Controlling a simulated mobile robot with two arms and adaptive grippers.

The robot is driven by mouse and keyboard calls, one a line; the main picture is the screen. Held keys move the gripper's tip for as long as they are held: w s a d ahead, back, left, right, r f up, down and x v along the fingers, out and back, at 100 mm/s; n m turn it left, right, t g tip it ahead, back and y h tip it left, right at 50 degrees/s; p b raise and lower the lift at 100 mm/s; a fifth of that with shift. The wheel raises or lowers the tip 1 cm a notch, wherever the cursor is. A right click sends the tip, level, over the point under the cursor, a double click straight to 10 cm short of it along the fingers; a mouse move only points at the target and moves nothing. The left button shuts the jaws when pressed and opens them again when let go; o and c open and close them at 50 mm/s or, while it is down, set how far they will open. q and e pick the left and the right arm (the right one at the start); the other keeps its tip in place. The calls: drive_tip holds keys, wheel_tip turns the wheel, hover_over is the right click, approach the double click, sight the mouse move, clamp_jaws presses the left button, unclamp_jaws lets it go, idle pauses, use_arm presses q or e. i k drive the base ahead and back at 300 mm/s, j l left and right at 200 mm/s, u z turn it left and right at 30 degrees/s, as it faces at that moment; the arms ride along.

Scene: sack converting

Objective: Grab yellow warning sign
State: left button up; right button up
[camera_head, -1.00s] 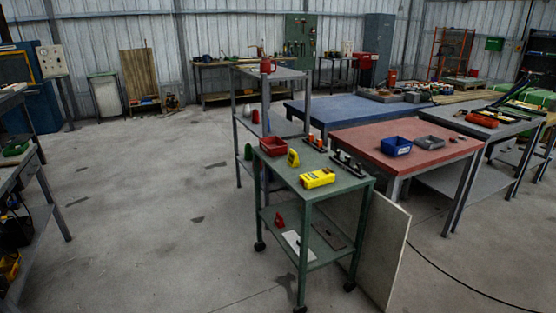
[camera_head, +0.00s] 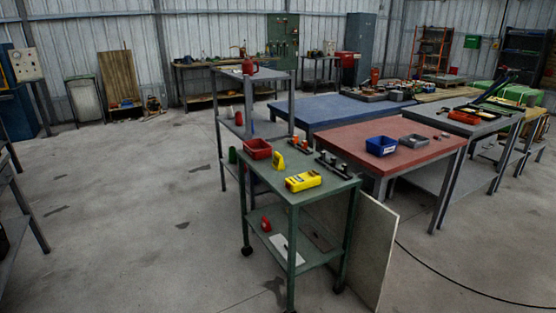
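On the top of the green cart (camera_head: 332,188) stands a small upright yellow piece (camera_head: 278,161) with a narrowed top. It may be the warning sign, but it is too small for me to read any marking. A yellow box-like device (camera_head: 303,181) with dark details lies in front of it, to its right. Neither of my grippers shows in the head view.
A red bin (camera_head: 257,148) and dark tools (camera_head: 333,165) share the cart top. A pale board (camera_head: 374,250) leans at its right side. A red-topped table (camera_head: 425,155) stands behind right. Open floor (camera_head: 140,220) lies left.

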sight(278, 163)
drive_tip(key=i+j+z, duration=0.2)
drive_tip(key=i+j, duration=0.3)
drive_tip(key=i, duration=0.25)
drive_tip(key=i+j+z, duration=0.15)
drive_tip(key=i+j, duration=0.45)
drive_tip(key=i, duration=0.1)
